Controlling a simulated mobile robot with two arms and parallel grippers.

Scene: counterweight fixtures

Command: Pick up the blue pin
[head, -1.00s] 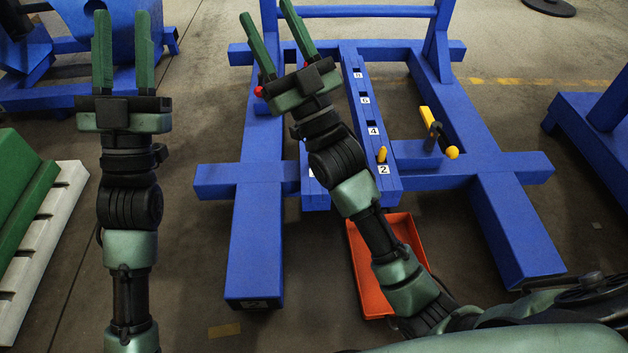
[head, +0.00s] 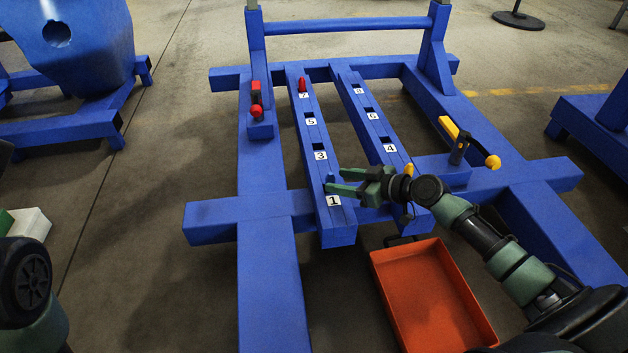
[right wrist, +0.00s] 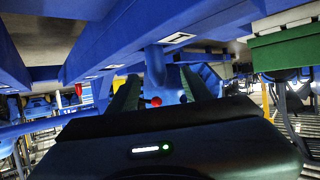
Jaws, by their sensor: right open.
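The blue pin (head: 330,180) stands upright in the left numbered rail (head: 338,232), by the label 1. In the right wrist view the blue pin (right wrist: 156,68) shows as a blue post between the two green fingers. My right gripper (head: 341,181) is open, with its fingertips reaching to the pin from the right, low over the rail. Whether a finger touches the pin I cannot tell. My left gripper is out of view; only part of my left arm shows at the lower left.
A red pin (head: 302,85) stands by label 7. A yellow pin (head: 408,169) shows at the right rail, partly hidden by my gripper. Red (head: 256,98) and yellow-handled (head: 450,128) clamps flank the rails. An orange tray (head: 428,300) lies on the floor in front.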

